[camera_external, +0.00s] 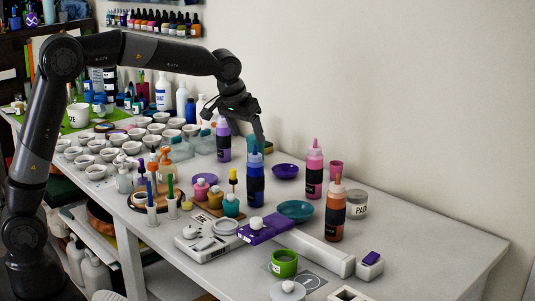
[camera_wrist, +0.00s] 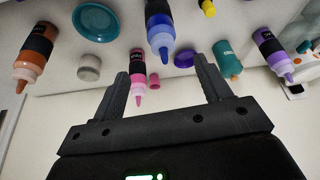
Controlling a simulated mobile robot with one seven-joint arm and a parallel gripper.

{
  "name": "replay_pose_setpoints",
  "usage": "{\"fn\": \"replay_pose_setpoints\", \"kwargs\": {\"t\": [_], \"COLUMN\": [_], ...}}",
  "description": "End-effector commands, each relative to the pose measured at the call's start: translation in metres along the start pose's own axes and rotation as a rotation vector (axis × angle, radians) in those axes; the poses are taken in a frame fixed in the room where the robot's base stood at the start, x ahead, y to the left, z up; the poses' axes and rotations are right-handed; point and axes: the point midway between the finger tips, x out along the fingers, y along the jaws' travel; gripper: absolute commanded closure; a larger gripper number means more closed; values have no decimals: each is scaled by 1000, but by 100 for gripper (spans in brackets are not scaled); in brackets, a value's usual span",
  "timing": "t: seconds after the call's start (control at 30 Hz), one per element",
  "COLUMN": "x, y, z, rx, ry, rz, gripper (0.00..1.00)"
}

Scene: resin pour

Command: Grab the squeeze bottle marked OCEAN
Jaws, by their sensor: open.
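Several squeeze bottles with black labels stand on the table; I cannot read the name OCEAN on any of them. A blue bottle (camera_external: 255,184) stands below my gripper in the outside view and shows at the top middle of the wrist view (camera_wrist: 160,30). A teal bottle (camera_wrist: 227,58) shows right of the fingers in the wrist view; in the outside view it is mostly hidden behind my gripper. A purple (camera_external: 223,143), a pink (camera_external: 314,172) and an orange bottle (camera_external: 335,212) stand nearby. My gripper (camera_external: 238,128) is open and empty, above the bottles, its fingers (camera_wrist: 163,70) apart.
A purple dish (camera_external: 285,171) and a teal dish (camera_external: 296,209) lie between the bottles. A grey tub (camera_external: 357,203) and a pink cup (camera_external: 336,169) stand at right. Many white cups (camera_external: 98,172) fill the left. The table's far right is clear.

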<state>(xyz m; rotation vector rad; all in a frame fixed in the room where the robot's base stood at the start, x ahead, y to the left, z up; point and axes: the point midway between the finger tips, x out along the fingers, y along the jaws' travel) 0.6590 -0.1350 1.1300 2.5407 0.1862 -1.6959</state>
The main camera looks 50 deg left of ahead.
Motion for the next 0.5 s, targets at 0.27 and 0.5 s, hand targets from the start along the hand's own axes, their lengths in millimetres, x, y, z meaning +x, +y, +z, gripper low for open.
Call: {"fn": "replay_pose_setpoints", "kwargs": {"t": [0.27, 0.5], "x": [43, 58], "y": [-1, -1], "z": [0, 0], "rx": [0, 0], "ry": [-3, -2], "rz": [-2, -1], "gripper": [30, 30]}}
